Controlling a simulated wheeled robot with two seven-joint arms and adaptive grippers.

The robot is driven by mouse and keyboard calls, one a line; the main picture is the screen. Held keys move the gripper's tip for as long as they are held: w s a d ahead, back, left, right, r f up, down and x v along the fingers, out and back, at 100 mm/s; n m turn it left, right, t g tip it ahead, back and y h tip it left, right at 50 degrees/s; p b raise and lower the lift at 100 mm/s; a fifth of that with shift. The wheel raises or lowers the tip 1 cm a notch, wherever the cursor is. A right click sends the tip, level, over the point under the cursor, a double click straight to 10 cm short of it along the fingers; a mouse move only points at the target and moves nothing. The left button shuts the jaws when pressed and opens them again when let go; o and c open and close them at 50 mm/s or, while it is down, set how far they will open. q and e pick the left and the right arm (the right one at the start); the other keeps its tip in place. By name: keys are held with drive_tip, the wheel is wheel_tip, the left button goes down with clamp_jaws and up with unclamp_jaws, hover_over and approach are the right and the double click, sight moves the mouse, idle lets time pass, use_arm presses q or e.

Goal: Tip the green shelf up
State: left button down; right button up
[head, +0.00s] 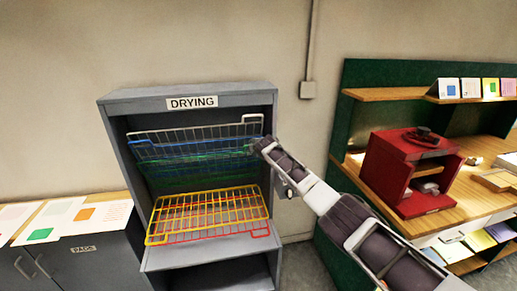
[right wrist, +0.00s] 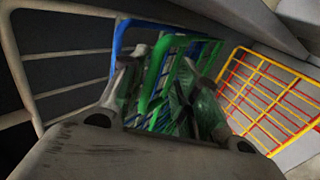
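The green shelf (head: 200,170) is a wire rack inside the grey drying cabinet, just below the blue shelf (head: 190,150) and above the yellow one. Its right front part is partly hidden by my right gripper (head: 262,146), which is at the cabinet's right side. In the right wrist view the green shelf's bars (right wrist: 153,82) show between and beyond the fingers of my right gripper (right wrist: 165,72). The fingers look apart; whether they touch the bars is unclear. My left gripper is not in view.
The grey cabinet (head: 112,150) is marked DRYING. A grey wire shelf (head: 190,133) is on top; the yellow shelf (head: 155,232) and red shelf (head: 262,234) lie low and flat. A side table (head: 112,205) with papers stands left, and a desk with a red box (head: 385,165) stands right.

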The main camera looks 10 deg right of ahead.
drive_tip(key=shift+s+r, duration=0.25)
drive_tip(key=shift+s, duration=0.25)
drive_tip(key=v, duration=0.6)
idle(1.0)
drive_tip(key=shift+s, duration=0.15)
drive_tip(key=s+d+f+m+g, duration=0.15)
drive_tip(key=s+f, duration=0.35)
drive_tip(key=f, duration=0.8)
drive_tip(key=s+d+f+m+g, duration=0.1)
drive_tip(key=s+d+f+m, duration=0.3)
drive_tip(key=f, duration=0.9)
drive_tip(key=s+f+m+g, duration=0.15)
drive_tip(key=s+f, duration=0.45)
drive_tip(key=f, duration=0.7)
drive_tip(key=s+d+f+m+g, duration=0.3)
drive_tip(key=s+f, duration=1.9)
drive_tip(key=s+f+m+g, duration=0.1)
drive_tip(key=s+f, duration=0.4)
drive_tip(key=s, duration=0.9)
drive_tip(key=s+d+f+m+g, duration=0.1)
drive_tip(key=s+f, duration=0.4)
drive_tip(key=s, duration=1)
drive_tip(key=s+d+f+m+g, duration=0.1)
drive_tip(key=s+f+m, duration=0.3)
drive_tip(key=s, duration=1.1)
drive_tip(key=shift+f+g, duration=0.4)
drive_tip(key=shift+g, duration=0.3)
